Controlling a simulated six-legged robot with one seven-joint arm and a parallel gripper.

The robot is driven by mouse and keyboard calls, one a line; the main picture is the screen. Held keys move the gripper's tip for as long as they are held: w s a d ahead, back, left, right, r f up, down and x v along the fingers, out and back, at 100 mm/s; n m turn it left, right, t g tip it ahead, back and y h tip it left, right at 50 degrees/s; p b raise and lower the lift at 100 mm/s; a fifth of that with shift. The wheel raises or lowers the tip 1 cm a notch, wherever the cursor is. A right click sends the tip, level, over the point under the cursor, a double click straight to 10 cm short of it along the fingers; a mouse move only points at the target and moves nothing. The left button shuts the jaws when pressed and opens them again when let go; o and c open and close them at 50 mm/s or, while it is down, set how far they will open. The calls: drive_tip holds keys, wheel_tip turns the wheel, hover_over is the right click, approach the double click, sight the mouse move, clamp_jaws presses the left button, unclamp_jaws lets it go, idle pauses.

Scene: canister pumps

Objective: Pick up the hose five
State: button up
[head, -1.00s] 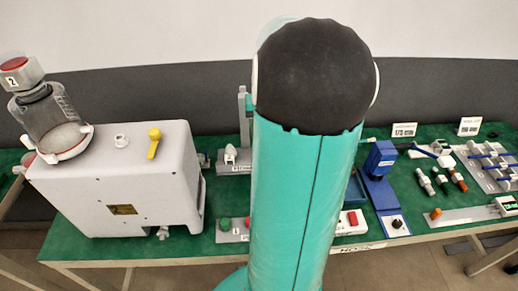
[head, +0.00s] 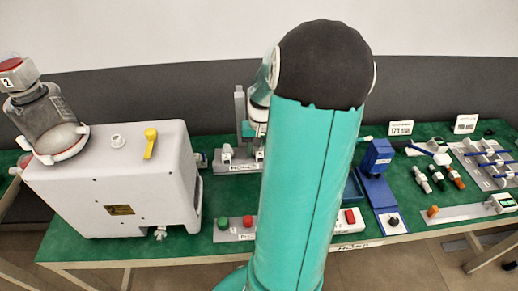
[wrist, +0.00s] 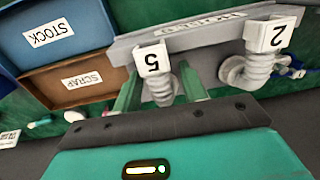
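Hose five (wrist: 161,88) is a whitish corrugated hose with a white end block marked 5. In the wrist view it stands at the grey hose rack (wrist: 190,33). My gripper (wrist: 162,82) has a green finger on each side of it and looks open; contact is not clear. Hose two (wrist: 258,70), with a block marked 2, is to the right in the wrist view. In the head view the hose rack (head: 238,168) stands behind the buttons, with hose two (head: 227,153) at its left. My arm hides much of the area right of the rack.
A blue STOCK tray (wrist: 50,57) and brown SCRAP tray (wrist: 75,100) lie left in the wrist view. In the head view, a white pump unit (head: 100,185) stands left, a button box (head: 235,232) in front, and a blue press-like device (head: 378,165) right.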

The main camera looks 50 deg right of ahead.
clamp_jaws()
drive_tip(key=shift+r, duration=0.1)
drive_tip(key=shift+d+r, duration=0.1)
drive_tip(key=shift+r, duration=0.35)
wheel_tip(320, 180, up, 2)
drive_tip(key=shift+r, duration=0.2)
drive_tip(key=s+a+r, duration=0.8)
drive_tip(key=s+r, duration=0.1)
drive_tip(key=s, duration=0.2)
drive_tip(key=shift+a+r, duration=0.25)
drive_tip(key=shift+a, duration=0.15)
